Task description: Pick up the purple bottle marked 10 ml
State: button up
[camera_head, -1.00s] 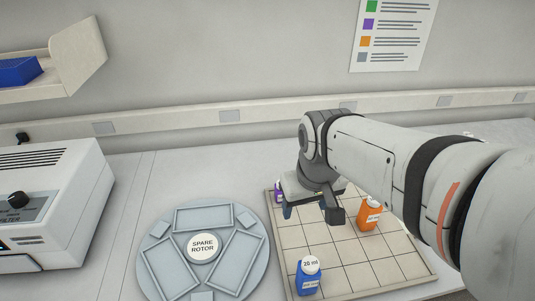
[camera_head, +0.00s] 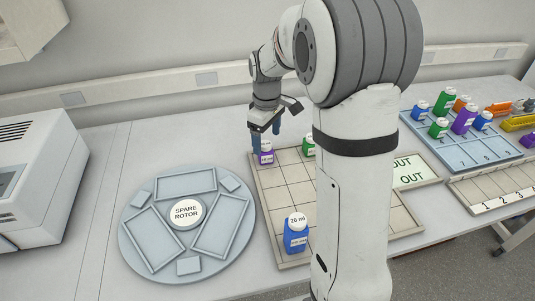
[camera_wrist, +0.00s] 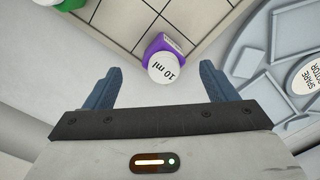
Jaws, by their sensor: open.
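The purple bottle (camera_head: 266,153) stands at the back left corner of the beige gridded tray (camera_head: 273,217). In the wrist view the purple bottle (camera_wrist: 166,57) shows its white cap, which reads 10 ml. My gripper (camera_head: 267,137) is above and just behind it in the head view. In the wrist view the two blue fingers of my gripper (camera_wrist: 161,82) are apart and empty, with the bottle just beyond the tips, roughly centred between them.
A blue 20 ml bottle (camera_head: 296,234) and a green bottle (camera_head: 309,145) share the tray. The spare rotor disc (camera_head: 135,237) lies to the left. A blue rack (camera_head: 462,152) with several bottles and a green OUT pad (camera_head: 409,171) are at the right.

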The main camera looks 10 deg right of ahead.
aim_at(265, 144)
jog(key=f, duration=0.6)
jog(key=shift+s+a+p, duration=0.1)
jog(key=shift+a+p, duration=0.1)
jog(key=shift+p, duration=0.15)
jog(key=shift+r, duration=0.1)
jog(key=shift+c, duration=0.6)
jog(key=c, duration=0.9)
jog(key=shift+c, duration=0.2)
